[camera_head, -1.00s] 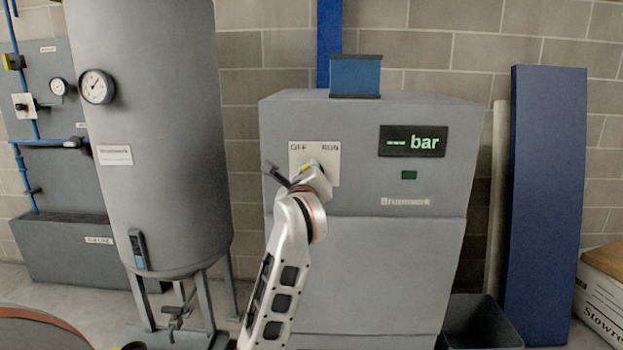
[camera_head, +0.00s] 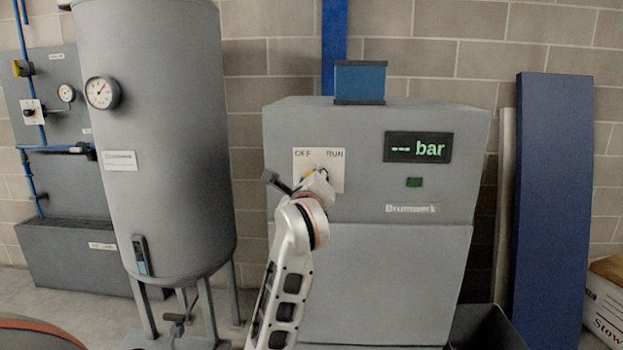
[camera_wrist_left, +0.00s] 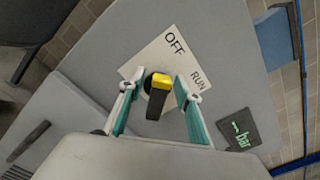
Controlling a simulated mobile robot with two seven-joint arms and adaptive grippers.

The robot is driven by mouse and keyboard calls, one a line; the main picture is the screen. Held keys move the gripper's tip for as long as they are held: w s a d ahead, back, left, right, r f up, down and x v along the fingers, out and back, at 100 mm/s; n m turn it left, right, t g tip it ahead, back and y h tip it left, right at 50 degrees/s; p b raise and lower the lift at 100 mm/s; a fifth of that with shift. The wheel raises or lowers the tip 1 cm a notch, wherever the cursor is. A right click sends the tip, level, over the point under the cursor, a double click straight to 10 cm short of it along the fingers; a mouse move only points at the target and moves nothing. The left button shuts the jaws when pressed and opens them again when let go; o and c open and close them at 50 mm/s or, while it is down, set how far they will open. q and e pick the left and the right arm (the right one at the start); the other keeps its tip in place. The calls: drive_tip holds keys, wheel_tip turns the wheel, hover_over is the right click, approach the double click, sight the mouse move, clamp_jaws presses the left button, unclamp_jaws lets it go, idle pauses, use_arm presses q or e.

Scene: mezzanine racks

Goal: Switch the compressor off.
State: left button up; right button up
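The compressor (camera_head: 400,265) is a grey cabinet against the brick wall. Its white switch plate (camera_head: 333,160) carries the words OFF and RUN. In the left wrist view a black rotary knob with a yellow end (camera_wrist_left: 158,92) sits on the plate (camera_wrist_left: 150,58). The yellow end points toward the picture top, leaning to the OFF side. My left gripper (camera_wrist_left: 158,86) is open, its fingers on either side of the knob with gaps showing. In the head view the left gripper (camera_head: 318,180) covers most of the knob. My right gripper is out of view.
A grey tank (camera_head: 160,190) with a gauge stands left. A blue panel (camera_head: 552,200) leans on the wall at right, beside a dark bin (camera_head: 488,328) and carton (camera_head: 606,300).

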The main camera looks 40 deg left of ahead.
use_arm(q)
drive_tip(key=v, duration=1.2)
idle(0.4)
